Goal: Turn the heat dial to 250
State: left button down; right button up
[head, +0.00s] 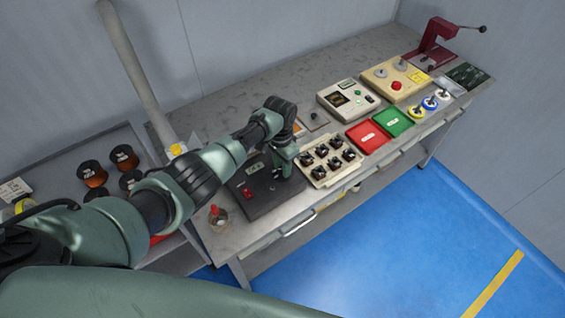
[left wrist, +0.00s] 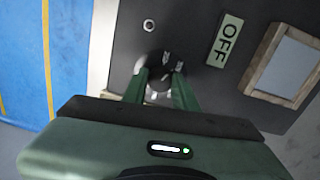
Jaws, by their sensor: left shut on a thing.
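A dark control panel (head: 262,206) lies on the bench in the head view, below my left gripper (head: 281,170). In the left wrist view, the two green fingers of my left gripper (left wrist: 160,82) are closed on a small dark dial (left wrist: 158,60). A light mark shows on the dial's top. A plate reading OFF (left wrist: 225,40) sits to the right of the dial on the dark panel. No numbers around the dial can be read; the fingers hide part of it. My right gripper is in neither view.
A red button (head: 247,193) is on the panel's near left. A cream tray of several black parts (head: 331,174) stands close on the right. Beyond it are red (head: 367,143) and green (head: 396,116) trays. A cup with a red item (head: 217,220) stands at the left.

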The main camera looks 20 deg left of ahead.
pick_arm(q)
jog(key=n+p, duration=0.1)
jog(key=n, duration=0.1)
jog(key=shift+r+n, duration=0.1)
jog(key=shift+n, duration=1.8)
jog(key=c, duration=1.1)
grip_release()
